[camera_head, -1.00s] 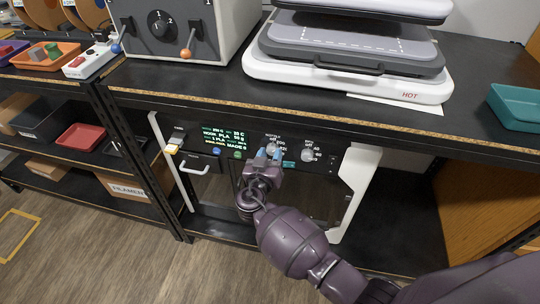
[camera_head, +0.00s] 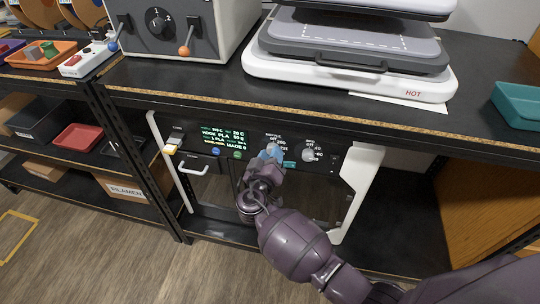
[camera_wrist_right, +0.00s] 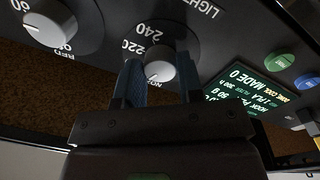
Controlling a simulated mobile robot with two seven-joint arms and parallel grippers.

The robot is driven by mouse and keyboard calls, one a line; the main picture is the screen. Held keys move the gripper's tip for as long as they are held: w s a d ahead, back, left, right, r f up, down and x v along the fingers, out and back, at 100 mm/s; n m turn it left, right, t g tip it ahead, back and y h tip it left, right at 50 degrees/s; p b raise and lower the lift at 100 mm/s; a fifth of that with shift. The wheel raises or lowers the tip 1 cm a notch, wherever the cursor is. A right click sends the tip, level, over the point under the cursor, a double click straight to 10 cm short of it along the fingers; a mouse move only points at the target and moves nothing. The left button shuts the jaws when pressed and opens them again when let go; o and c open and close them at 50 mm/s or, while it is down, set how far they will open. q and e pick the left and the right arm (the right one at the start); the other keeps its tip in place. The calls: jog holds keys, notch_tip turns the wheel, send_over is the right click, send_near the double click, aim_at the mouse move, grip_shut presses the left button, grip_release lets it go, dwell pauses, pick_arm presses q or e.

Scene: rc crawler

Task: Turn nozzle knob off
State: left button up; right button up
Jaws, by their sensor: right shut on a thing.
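The nozzle knob (camera_wrist_right: 160,68) is a light grey round dial on the dark control panel of a printer under the bench. In the right wrist view, numbers 220 and 240 show around it. My right gripper (camera_head: 271,152) is at the panel and shut on the nozzle knob, with one blue-grey finger on each side of it. In the head view the gripper mostly hides this knob. The bed knob (camera_head: 308,154) is just to the right, and it also shows at the upper left in the right wrist view (camera_wrist_right: 50,22). My left gripper is not in view.
The panel has a lit display (camera_head: 222,139), a blue button (camera_head: 216,151) and a green button (camera_head: 238,154). The black bench top (camera_head: 205,88) overhangs it. A heat press marked HOT (camera_head: 345,80) and a grey control box (camera_head: 180,30) stand above.

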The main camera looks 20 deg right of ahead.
jog(key=n, duration=0.4)
dwell(0.5)
jog(key=o, duration=0.9)
jog(key=v, duration=1.1)
jog(key=shift+d, duration=0.15)
